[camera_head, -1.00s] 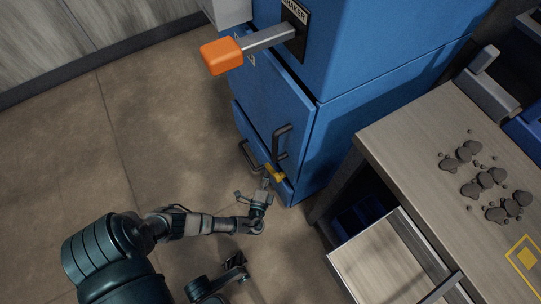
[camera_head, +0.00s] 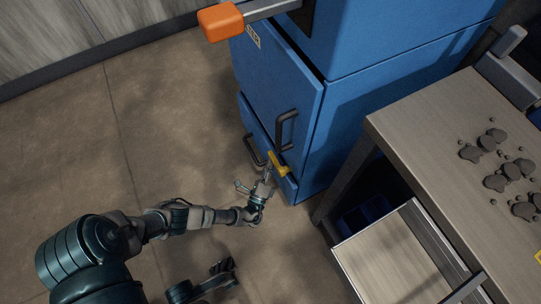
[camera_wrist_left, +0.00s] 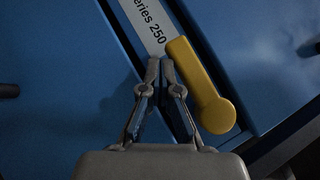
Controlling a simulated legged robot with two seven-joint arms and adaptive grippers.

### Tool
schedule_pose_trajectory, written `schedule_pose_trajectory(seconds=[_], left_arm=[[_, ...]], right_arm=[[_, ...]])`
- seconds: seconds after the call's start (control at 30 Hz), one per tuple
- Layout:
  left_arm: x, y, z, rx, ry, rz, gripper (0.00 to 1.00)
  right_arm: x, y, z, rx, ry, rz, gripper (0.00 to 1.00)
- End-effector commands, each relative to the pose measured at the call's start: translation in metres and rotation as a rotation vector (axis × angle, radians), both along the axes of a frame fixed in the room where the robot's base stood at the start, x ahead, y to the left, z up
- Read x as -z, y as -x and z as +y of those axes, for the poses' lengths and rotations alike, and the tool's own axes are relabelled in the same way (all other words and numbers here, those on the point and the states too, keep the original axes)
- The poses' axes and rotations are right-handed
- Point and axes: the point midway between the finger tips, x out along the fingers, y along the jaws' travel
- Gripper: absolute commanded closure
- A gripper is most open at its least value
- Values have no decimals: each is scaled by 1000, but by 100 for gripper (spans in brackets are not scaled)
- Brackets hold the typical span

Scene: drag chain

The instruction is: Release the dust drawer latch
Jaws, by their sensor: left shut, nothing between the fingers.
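The yellow latch (camera_head: 278,164) is on the front of the blue cabinet, near the low dust drawer (camera_head: 262,136). In the left wrist view the latch (camera_wrist_left: 203,88) is tilted, its round end at the lower right and its narrow end at the upper left. My left gripper (camera_head: 267,176) is shut and empty, just below the latch. In the wrist view its fingertips (camera_wrist_left: 160,68) lie close to the left of the latch's narrow end, over the pale "Series 250" label; contact cannot be told. My right gripper (camera_head: 224,268) is low in the head view, apart from the cabinet.
A dark drawer handle (camera_head: 253,151) and a door handle (camera_head: 285,131) stick out close to the latch. An orange-ended lever (camera_head: 220,22) juts out above. A table (camera_head: 440,125) with dark lumps and an open wooden drawer (camera_head: 395,262) stand right. Floor at left is clear.

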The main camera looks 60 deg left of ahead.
Motion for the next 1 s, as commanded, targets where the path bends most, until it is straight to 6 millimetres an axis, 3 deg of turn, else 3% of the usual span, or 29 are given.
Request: schedule_pose_trajectory(seconds=[0.53,1.0], left_arm=[[3,6,-4,1,-2,3,100],[41,74,-49,-1,5,5,100]], right_arm=[[-1,4,-2,-1,-2,-3,60],[-2,3,0,0,0,-3,60]])
